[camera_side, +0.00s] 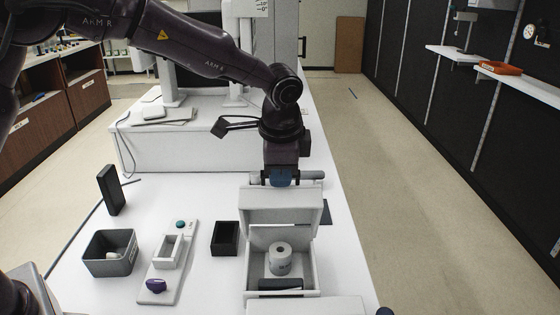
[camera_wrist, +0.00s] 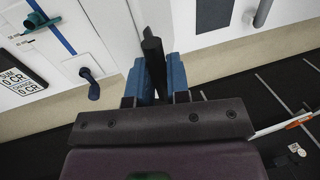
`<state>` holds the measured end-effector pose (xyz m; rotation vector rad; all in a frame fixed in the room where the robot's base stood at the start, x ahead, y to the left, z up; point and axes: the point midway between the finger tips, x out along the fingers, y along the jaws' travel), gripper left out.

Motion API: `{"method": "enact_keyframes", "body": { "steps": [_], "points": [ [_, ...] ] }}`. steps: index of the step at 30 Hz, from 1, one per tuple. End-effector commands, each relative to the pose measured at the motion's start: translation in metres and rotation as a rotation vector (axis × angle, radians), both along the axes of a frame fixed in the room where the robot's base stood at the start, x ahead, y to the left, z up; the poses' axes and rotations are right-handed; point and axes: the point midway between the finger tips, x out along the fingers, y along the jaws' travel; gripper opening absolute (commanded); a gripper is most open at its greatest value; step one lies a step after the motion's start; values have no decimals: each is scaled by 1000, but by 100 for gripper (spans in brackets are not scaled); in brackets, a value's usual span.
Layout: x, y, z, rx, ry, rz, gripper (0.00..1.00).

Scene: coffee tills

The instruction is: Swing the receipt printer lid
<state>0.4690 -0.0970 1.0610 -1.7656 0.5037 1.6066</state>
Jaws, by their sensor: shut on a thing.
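The receipt printer (camera_side: 308,275) is a white box at the front right of the white counter, and it is open. A white paper roll (camera_side: 280,262) stands inside it. Its white lid (camera_side: 280,199) is raised at the back of the box. My gripper (camera_side: 281,178) is at the lid's upper edge, with blue fingers pointing down. In the wrist view, my gripper (camera_wrist: 158,80) is closed around a dark bar (camera_wrist: 153,55), which seems to be the lid's handle. The exact contact is hidden by my fingers in the side view.
A grey bin (camera_side: 110,264) holding a white item, a light tray (camera_side: 168,278) with a purple knob (camera_side: 155,285), a black open box (camera_side: 225,240) and an upright black block (camera_side: 111,190) stand left of the printer. A raised white counter (camera_side: 175,150) lies behind.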

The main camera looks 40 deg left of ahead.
Motion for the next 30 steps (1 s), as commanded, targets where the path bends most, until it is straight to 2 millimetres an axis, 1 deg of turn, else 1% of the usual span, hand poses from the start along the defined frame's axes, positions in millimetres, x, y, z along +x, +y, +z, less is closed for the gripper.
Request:
{"method": "enact_keyframes", "body": {
  "steps": [3, 14, 24, 30],
  "points": [
    [-4, -5, -1, -1, 1, -1, 0],
    [-6, -6, -2, -1, -1, -1, 0],
    [-27, -28, -17, 0, 0, -3, 0],
    [-31, -32, -20, -1, -1, 0, 0]
  ]
}}
